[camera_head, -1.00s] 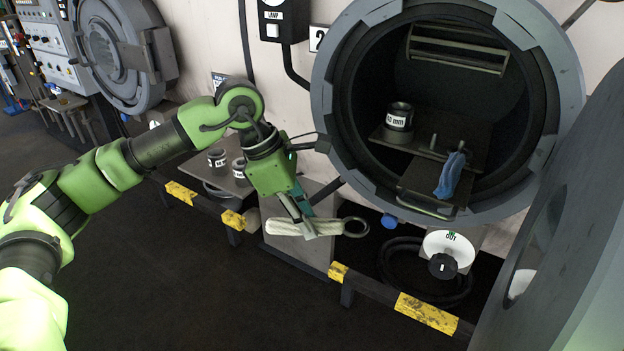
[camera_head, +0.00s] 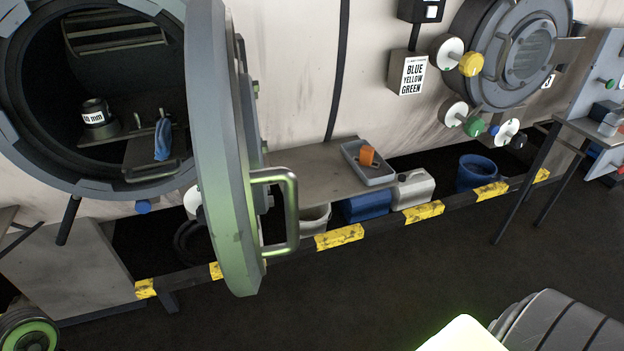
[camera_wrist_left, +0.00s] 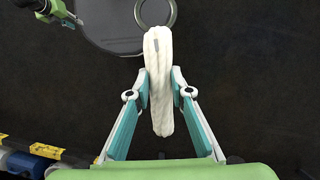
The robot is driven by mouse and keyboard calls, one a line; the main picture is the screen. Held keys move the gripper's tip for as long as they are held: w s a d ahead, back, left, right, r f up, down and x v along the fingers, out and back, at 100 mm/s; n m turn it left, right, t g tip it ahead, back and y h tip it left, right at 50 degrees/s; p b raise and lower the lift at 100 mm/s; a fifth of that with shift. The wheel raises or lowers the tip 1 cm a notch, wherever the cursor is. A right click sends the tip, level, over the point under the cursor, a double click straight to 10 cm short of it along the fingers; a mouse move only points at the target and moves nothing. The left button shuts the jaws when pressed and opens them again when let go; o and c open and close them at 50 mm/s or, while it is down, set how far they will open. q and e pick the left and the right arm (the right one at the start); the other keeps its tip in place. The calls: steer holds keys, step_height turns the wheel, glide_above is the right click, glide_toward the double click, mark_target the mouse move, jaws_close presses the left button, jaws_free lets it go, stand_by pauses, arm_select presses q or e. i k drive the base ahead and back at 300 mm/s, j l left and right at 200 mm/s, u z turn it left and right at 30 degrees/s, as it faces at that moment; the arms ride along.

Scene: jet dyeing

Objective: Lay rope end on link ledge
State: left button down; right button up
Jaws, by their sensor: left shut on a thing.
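A white rope end (camera_wrist_left: 158,70) is pinched between the teal fingers of my left gripper (camera_wrist_left: 160,88) in the left wrist view. A grey metal ring (camera_wrist_left: 157,10) is at its far end. My left gripper is outside the head view. A small ledge (camera_head: 142,153) sits at the mouth of the open round vessel (camera_head: 30,165) at the left of the head view. I cannot be sure which surface is the link ledge. Part of a green arm shows at the top left of the wrist view; its jaws are unclear.
The vessel's thick open door (camera_head: 222,180) with its handle stands right of the mouth. A dark cylinder labelled mm (camera_head: 95,116) stands inside. A side shelf (camera_head: 310,172) bears a grey tray (camera_head: 365,170).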

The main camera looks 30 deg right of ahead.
mark_target(309, 174)
steer(key=l+u, duration=0.2)
steer(key=u, duration=0.2)
steer(key=k+l+u, duration=0.15)
steer(key=u, duration=0.2)
steer(key=k+l+u, duration=0.1)
steer(key=u, duration=0.3)
steer(key=k+l+u, duration=0.15)
steer(key=u, duration=0.2)
steer(key=k+l+u, duration=0.1)
steer(key=u, duration=0.4)
steer(key=k+l+u, duration=0.15)
steer(key=u, duration=0.35)
steer(key=k+u, duration=0.15)
steer(key=u, duration=0.35)
steer(key=k+l, duration=0.1)
steer(key=k, duration=0.2)
steer(key=k+l, duration=0.15)
steer(key=k+z, duration=0.15)
steer(key=z, duration=0.25)
steer(key=k+l+z, duration=0.1)
steer(key=z, duration=0.25)
steer(key=k+l+z, duration=0.1)
steer(key=z, duration=0.3)
steer(key=l+z, duration=0.35)
steer(key=k+j, duration=0.05)
steer(key=j, duration=0.05)
